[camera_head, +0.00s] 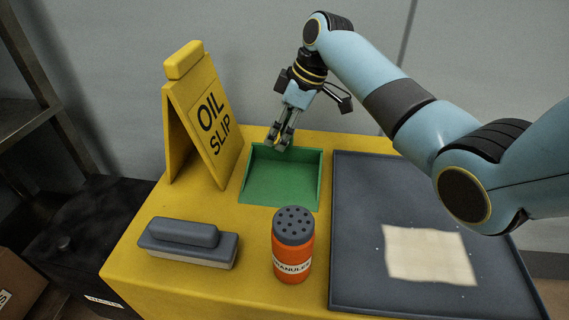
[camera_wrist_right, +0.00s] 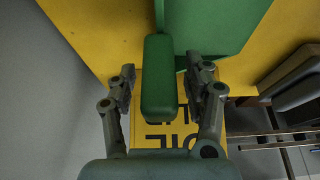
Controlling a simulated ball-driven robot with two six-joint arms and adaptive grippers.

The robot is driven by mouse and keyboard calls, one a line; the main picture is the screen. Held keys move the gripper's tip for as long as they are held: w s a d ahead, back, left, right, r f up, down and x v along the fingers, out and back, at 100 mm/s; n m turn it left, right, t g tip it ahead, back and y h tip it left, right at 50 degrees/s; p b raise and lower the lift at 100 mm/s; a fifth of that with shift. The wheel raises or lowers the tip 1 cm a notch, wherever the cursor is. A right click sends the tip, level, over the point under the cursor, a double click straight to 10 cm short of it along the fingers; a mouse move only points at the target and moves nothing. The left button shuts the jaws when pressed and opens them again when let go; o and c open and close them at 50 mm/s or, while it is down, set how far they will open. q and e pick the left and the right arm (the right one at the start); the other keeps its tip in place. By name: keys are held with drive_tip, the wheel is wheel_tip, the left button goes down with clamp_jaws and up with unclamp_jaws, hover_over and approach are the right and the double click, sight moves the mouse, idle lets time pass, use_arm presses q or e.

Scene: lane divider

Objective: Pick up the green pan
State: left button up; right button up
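The green pan (camera_head: 280,178) lies on the yellow cart top, behind the orange shaker. In the head view my right gripper (camera_head: 279,138) points down at the pan's back edge, where the handle is hard to make out. In the right wrist view the green handle (camera_wrist_right: 159,85) stands between the two fingers of my right gripper (camera_wrist_right: 162,72). The fingers are open, with a gap visible on each side of the handle. Part of the pan body (camera_wrist_right: 225,25) shows at the top of that view. My left gripper is not in view.
A yellow OIL SLIP sign (camera_head: 208,120) stands left of the pan. A grey brush (camera_head: 188,242) and an orange shaker (camera_head: 293,245) stand in front. A dark tray (camera_head: 365,190) with a pale cloth (camera_head: 430,255) lies to the right.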

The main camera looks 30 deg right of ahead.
clamp_jaws()
idle(0.4)
